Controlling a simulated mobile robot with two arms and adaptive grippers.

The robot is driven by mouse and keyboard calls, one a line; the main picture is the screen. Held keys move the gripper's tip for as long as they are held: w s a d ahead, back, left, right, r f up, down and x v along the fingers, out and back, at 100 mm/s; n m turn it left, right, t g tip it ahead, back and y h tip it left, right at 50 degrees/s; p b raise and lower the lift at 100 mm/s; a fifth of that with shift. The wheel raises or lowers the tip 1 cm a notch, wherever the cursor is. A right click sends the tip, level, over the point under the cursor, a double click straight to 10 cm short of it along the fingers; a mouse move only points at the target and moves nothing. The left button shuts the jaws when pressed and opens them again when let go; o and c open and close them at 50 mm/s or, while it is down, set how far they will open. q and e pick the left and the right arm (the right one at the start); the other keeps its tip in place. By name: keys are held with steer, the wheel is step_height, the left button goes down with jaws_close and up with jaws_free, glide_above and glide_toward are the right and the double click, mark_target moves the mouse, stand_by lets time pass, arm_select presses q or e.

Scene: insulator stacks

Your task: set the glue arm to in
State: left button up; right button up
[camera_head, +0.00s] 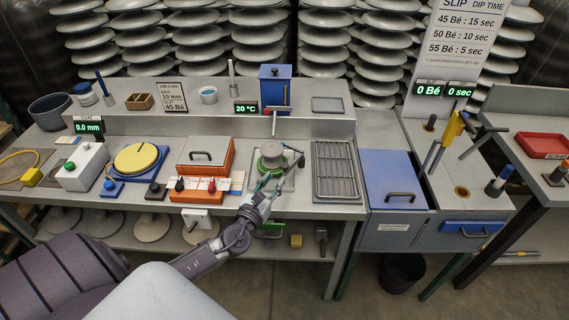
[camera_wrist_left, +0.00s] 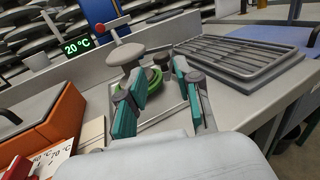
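A small station with a green ring (camera_head: 269,163) holds a grey disc-topped part (camera_head: 271,149); both show in the left wrist view, the ring (camera_wrist_left: 155,80) and the part (camera_wrist_left: 126,54). Behind it a thin grey arm (camera_head: 275,128) with a red ball (camera_head: 267,110) stands before a blue box (camera_head: 275,88); the ball also shows in the wrist view (camera_wrist_left: 98,29). I cannot tell for certain which piece is the glue arm. My left gripper (camera_head: 271,185) is at the station's front edge, open and empty, its teal pads (camera_wrist_left: 155,92) apart. My right gripper is out of view.
An orange box (camera_head: 206,152) is left of the station and a wire rack (camera_head: 336,170) right of it. A blue-lidded tank (camera_head: 393,178) stands farther right. A 20 °C display (camera_head: 246,107) stands behind. Bare bench top lies narrowly between these.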

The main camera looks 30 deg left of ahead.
mark_target(283, 168)
arm_select(q)
steer(key=w, duration=0.5)
steer(key=w+a, duration=0.1)
steer(key=w, duration=0.2)
steer(key=shift+s, duration=0.1)
steer(key=shift+c, duration=0.4)
jaws_close()
